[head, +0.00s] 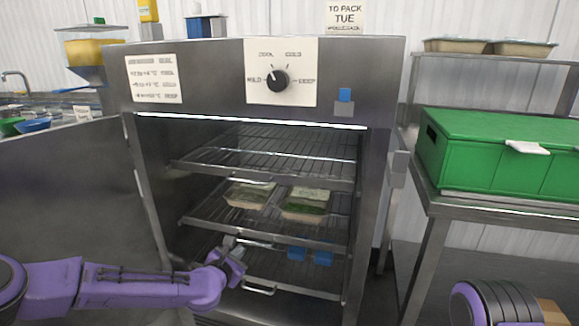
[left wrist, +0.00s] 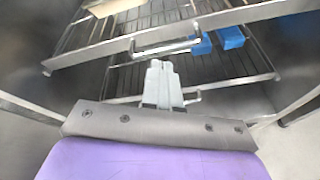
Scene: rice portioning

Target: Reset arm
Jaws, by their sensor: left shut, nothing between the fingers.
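My left gripper (head: 232,247) is at the open front of the steel cabinet (head: 370,150), near the front edge of the middle rack. It is shut and empty. In the left wrist view its closed fingers (left wrist: 160,75) point at the racks, with a rack's front rail just beyond. My left arm is purple and comes in from the lower left. Of my right arm only a purple and black part shows at the lower right of the head view; its gripper is out of the picture.
Two food trays, left (head: 249,194) and right (head: 305,205), sit on the middle rack. Blue blocks (head: 297,253) lie below, also seen in the left wrist view (left wrist: 230,37). The cabinet door (head: 70,190) stands open at left. A green crate (head: 490,150) rests on the right table.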

